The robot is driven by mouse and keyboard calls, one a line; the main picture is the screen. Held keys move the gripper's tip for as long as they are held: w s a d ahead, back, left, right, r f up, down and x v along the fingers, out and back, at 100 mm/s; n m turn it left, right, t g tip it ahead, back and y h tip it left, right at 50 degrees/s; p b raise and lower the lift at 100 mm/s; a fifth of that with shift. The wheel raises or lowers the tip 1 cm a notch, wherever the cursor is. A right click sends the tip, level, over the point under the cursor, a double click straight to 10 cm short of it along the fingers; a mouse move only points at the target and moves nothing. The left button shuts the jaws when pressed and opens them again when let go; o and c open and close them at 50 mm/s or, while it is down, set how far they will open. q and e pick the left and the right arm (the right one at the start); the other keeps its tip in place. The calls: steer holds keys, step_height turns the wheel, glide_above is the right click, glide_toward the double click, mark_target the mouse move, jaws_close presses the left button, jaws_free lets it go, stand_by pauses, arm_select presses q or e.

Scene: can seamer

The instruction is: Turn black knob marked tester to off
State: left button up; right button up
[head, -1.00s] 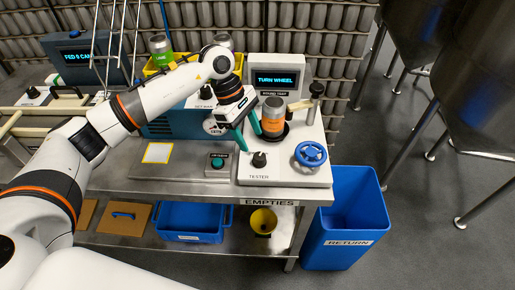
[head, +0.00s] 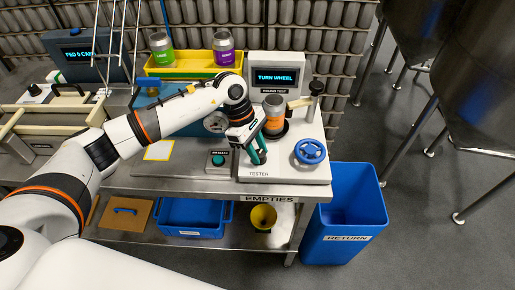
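The tester is a white panel (head: 290,172) on the steel bench, labelled "TESTER" at its front left. My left gripper (head: 258,156) points down at the spot just above that label, with its teal fingers over the black knob. The fingers hide the knob, so its pointer direction does not show. I cannot tell whether the fingers are around the knob or shut on it. The display box (head: 276,76) behind reads "TURN WHEEL". My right gripper is not in view.
A blue handwheel (head: 310,151) is right of my gripper. An orange can (head: 273,112) stands close behind it. A button box (head: 218,161) is to the left. A yellow tray (head: 190,71) holds green and purple cans. A blue return bin (head: 345,215) stands beside the bench.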

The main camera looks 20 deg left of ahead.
arm_select(q)
steer(key=shift+c, duration=0.3)
steer(key=shift+f+n+t+b, duration=0.1)
steer(key=shift+n+t+b, duration=0.2)
steer(key=shift+n+b, duration=0.4)
steer(key=n+t+b, duration=0.1)
steer(key=n+b, duration=0.1)
steer(key=n, duration=0.1)
steer(key=shift+s, duration=0.15)
steer(key=n+t+b, duration=0.1)
steer(key=n, duration=0.1)
steer(key=n+t+b, duration=0.1)
steer(key=n+b, duration=0.1)
steer(key=n, duration=0.1)
steer(key=shift+s+y+b, duration=0.1)
steer(key=shift+y+b, duration=0.2)
steer(key=shift+y, duration=0.1)
steer(key=shift+n, duration=0.3)
steer(key=o, duration=1)
steer(key=shift+c, duration=0.2)
steer(key=shift+r, duration=0.2)
